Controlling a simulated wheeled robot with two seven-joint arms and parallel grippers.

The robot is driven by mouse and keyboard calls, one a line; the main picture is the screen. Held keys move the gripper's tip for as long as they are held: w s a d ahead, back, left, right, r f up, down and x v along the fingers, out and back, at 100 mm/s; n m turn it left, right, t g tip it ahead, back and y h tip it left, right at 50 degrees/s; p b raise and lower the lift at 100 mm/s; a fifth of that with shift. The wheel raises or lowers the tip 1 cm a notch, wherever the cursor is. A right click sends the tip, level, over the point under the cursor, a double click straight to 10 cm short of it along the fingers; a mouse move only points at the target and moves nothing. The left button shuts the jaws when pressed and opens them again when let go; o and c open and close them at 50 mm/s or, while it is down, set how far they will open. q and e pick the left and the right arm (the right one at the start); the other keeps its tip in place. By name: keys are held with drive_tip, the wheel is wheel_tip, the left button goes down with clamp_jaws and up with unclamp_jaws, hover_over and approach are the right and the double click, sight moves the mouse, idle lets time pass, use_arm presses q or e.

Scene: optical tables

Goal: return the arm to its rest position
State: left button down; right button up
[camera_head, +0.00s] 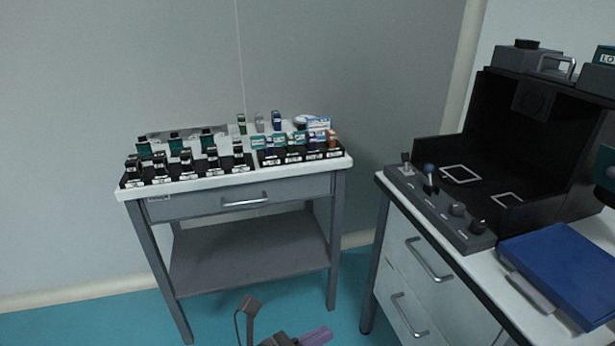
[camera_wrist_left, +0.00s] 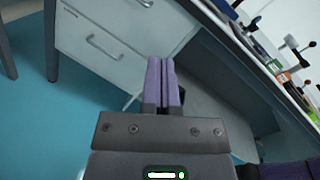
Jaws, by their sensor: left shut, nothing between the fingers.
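My left gripper (camera_head: 316,336) shows at the bottom edge of the head view, low in front of the small grey table and above the teal floor. In the left wrist view its two purple fingers (camera_wrist_left: 162,82) are together with nothing between them. Beyond the fingers in that view are the white drawer front (camera_wrist_left: 125,38) and the dark space under a table. The gripper touches nothing that I can see. My right gripper is in neither view.
To the right, a white drawer cabinet (camera_head: 412,262) carries a black instrument (camera_head: 530,130), a knobbed control panel (camera_head: 440,207) and a blue case (camera_head: 565,270). Floor (camera_head: 90,325) is clear at the left.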

use_arm(q)
drive_tip(key=s+a+f+n+t+y+p, duration=0.1)
drive_tip(key=a+f+n+t+y+p, duration=0.15)
drive_tip(key=a+f+n+y, duration=0.85)
drive_tip(key=s+a+f+n+g+y+p, duration=0.1)
drive_tip(key=s+a+f+n+g+y, duration=0.3)
drive_tip(key=s+f+n, duration=0.9)
drive_tip(key=s+a+f+n+g+p, duration=0.1)
drive_tip(key=s+a+n+g, duration=0.1)
drive_tip(key=s+n, duration=0.3)
drive_tip(key=s+a+f+n+g, duration=0.1)
drive_tip(key=s+a+n+g, duration=0.2)
drive_tip(key=s, duration=1)
drive_tip(key=s+a+f+n+g+y+p, duration=0.1)
drive_tip(key=s+a+n+g, duration=0.2)
drive_tip(key=s+n, duration=0.5)
drive_tip(key=shift+s+p, duration=0.3)
drive_tip(key=shift+s, duration=0.8)
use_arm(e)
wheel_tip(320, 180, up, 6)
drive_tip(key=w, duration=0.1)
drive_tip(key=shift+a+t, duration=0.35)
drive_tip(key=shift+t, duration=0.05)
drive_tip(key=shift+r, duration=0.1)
